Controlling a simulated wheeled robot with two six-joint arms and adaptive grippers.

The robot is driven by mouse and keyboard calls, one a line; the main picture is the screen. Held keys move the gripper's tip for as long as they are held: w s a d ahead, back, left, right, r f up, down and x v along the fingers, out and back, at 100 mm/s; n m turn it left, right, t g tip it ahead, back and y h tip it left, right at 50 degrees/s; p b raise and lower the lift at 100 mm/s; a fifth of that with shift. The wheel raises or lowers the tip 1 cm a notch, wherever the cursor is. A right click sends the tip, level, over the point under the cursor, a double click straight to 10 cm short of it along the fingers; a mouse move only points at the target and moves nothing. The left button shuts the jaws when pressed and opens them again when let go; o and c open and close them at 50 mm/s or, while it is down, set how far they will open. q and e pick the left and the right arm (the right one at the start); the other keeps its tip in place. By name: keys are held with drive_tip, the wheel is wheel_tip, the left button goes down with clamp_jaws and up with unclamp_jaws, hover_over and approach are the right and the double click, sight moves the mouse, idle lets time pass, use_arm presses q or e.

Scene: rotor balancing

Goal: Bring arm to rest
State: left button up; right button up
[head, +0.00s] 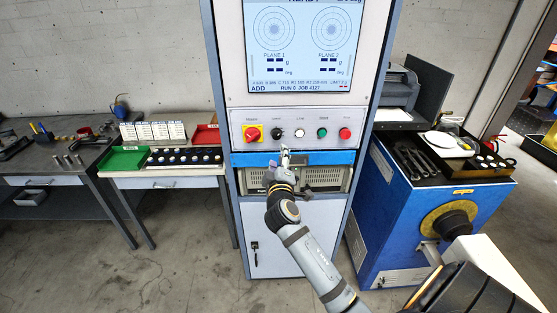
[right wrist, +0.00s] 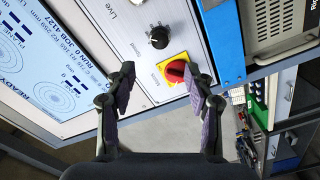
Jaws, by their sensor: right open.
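My right arm reaches up from the lower right in the head view to the front of the balancing machine's control cabinet. My right gripper (head: 284,158) is just below the row of controls on the panel (head: 262,117). In the right wrist view the right gripper (right wrist: 160,66) is open, its two fingers apart with nothing held between them. The red and yellow main switch (right wrist: 175,71) shows beyond and between the fingers, and it also shows in the head view (head: 251,134). A black knob (right wrist: 159,37) is beside it. My left gripper is in neither view.
A screen (head: 302,45) is above the panel. A side table with a green tray (head: 123,160) and a red bin (head: 206,134) stands left of the cabinet. A blue machine cabinet (head: 400,225) with a tool tray stands right. Grey floor is open in front.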

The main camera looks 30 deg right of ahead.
drive_tip(key=shift+s, duration=0.1)
idle(0.4)
drive_tip(key=s+a+f+g+y, duration=0.1)
drive_tip(key=s+f+g+y, duration=0.1)
drive_tip(key=f, duration=1.4)
drive_tip(key=s+a+f+g+y, duration=0.1)
drive_tip(key=s+f+g+y, duration=0.15)
drive_tip(key=f, duration=1.25)
drive_tip(key=s+a+f+g+y+b, duration=0.1)
drive_tip(key=s+f, duration=0.2)
drive_tip(key=f, duration=0.3)
drive_tip(key=s+a+f+g+y, duration=0.1)
drive_tip(key=s+f+g, duration=0.1)
drive_tip(key=s+f, duration=0.35)
drive_tip(key=s+a+f+m+g, duration=0.1)
drive_tip(key=s+f+m+g, duration=0.1)
drive_tip(key=s+f, duration=0.5)
drive_tip(key=s+a+f+m+g+y, duration=0.1)
drive_tip(key=s+f, duration=0.7)
drive_tip(key=s, duration=0.8)
drive_tip(key=s+a+f+m+g+y+b, duration=0.1)
drive_tip(key=s+a+f+m+g, duration=0.1)
drive_tip(key=s+f, duration=0.6)
drive_tip(key=s+g, duration=0.1)
drive_tip(key=s, duration=0.2)
drive_tip(key=shift+s+m, duration=0.2)
drive_tip(key=shift+m, duration=0.2)
drive_tip(key=shift+g, duration=0.25)
